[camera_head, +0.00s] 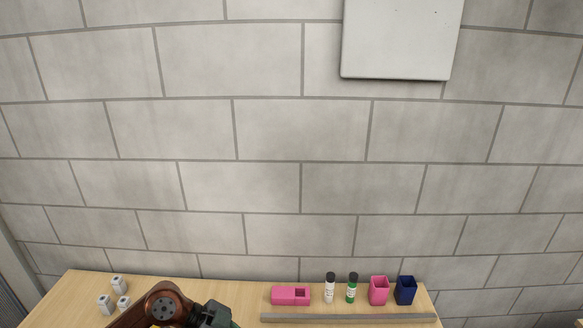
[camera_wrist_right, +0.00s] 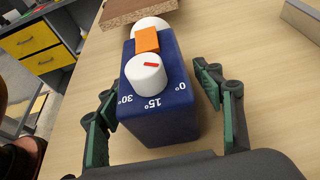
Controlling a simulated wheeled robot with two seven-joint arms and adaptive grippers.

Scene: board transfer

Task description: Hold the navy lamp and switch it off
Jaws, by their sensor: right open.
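In the right wrist view a navy block-shaped body (camera_wrist_right: 165,115), which I take for the navy lamp, stands on the wooden table. Its top has a white round knob (camera_wrist_right: 146,75) with a red mark, an orange block (camera_wrist_right: 147,40) and another white round part behind. White labels 0°, 15° and 30° are printed near the knob. My right gripper (camera_wrist_right: 152,100) is open, with green-padded fingers on either side of the body. Gaps show on both sides. In the head view part of my left arm reaches the bottom edge; its dark gripper (camera_head: 212,315) is cut off, fingertips hidden.
On the table (camera_head: 75,290) in the head view are several small white pieces (camera_head: 118,284), a pink block (camera_head: 290,295), two capped bottles (camera_head: 330,288), a pink cup (camera_head: 378,291), a navy cup (camera_head: 405,290) and a grey strip (camera_head: 350,318). Yellow-drawer cabinets (camera_wrist_right: 42,38) stand beyond the table.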

